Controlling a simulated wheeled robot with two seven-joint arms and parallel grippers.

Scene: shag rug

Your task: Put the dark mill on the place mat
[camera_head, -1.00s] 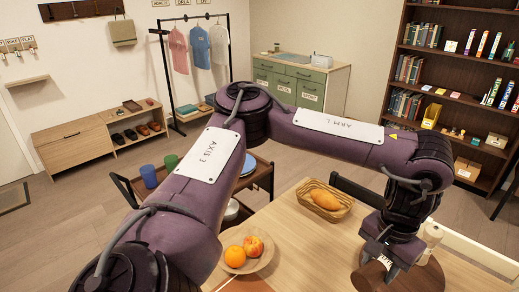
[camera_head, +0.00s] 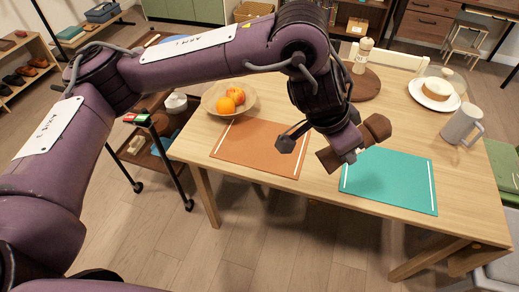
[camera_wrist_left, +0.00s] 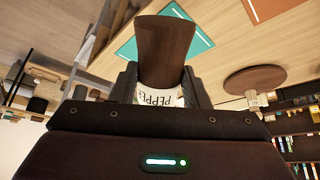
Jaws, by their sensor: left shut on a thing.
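The dark mill (camera_head: 377,128) is brown and lies roughly sideways in my left gripper (camera_head: 347,150), above the table between two mats. In the left wrist view the gripper (camera_wrist_left: 160,95) is shut around the mill (camera_wrist_left: 164,48), whose white band reads "PEPPER". The fingers cover part of it. A teal place mat (camera_head: 395,185) lies just right of the mill in the head view, and an orange place mat (camera_head: 250,142) lies to its left. Both mats look bare, and both also show in the wrist view, teal (camera_wrist_left: 150,35) and orange (camera_wrist_left: 268,8). My right gripper is not in view.
A fruit bowl (camera_head: 213,100) stands behind the orange mat. A light mill (camera_head: 361,58) stands on a round dark board (camera_head: 368,88) at the back. A cake plate (camera_head: 418,94) and a grey mug (camera_head: 460,125) are on the right. The wooden table's front strip is clear.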

